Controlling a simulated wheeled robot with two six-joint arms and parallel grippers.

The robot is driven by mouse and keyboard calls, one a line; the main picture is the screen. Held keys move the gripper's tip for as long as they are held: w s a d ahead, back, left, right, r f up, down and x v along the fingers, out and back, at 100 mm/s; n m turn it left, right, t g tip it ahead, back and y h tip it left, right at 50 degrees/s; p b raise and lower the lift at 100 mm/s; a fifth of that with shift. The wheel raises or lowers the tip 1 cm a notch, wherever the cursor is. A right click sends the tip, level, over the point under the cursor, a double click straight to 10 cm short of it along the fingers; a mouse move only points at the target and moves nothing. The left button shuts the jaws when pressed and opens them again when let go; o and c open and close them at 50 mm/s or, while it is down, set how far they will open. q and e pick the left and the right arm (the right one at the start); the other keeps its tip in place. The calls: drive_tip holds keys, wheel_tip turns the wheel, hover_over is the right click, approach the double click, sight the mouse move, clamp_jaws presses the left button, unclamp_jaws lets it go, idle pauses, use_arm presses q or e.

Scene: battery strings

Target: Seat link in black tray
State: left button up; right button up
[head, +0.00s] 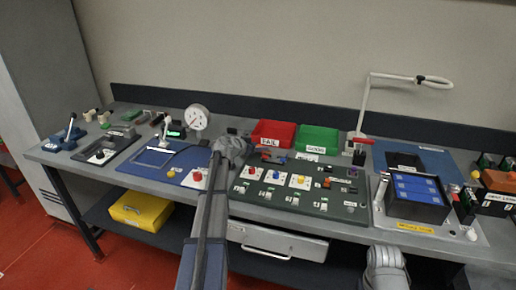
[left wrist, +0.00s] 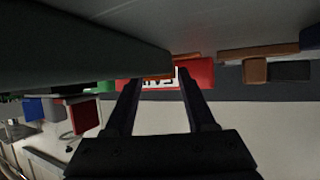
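The black tray (head: 418,211) stands at the right of the bench in the head view, with blue blocks (head: 415,188) in it. I cannot pick out the link with certainty; small red, blue and orange pieces (head: 272,157) lie in front of the red bin. My left gripper (head: 240,143) is over the middle of the bench, left of these pieces and well away from the tray. In the left wrist view its two dark fingers (left wrist: 161,85) are apart with nothing seen between them. My right arm shows at the bottom, but its gripper does not.
A red bin (head: 271,133) and a green bin (head: 315,141) stand at the back. A dark panel with coloured knobs (head: 301,181) fills the middle. A white lamp-like stand (head: 364,110) rises behind the tray. A gauge (head: 197,117) and a blue mat (head: 140,168) are at left.

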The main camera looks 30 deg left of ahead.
use_arm(q)
drive_tip(key=o, duration=0.4)
drive_tip(key=shift+c, duration=0.2)
drive_tip(key=shift+s+r+p, duration=0.25)
drive_tip(key=shift+r+p, duration=0.1)
drive_tip(key=shift+r, duration=0.05)
drive_tip(key=p+v, duration=0.5)
drive_tip(key=v, duration=0.6)
drive_tip(key=shift+s, duration=0.2)
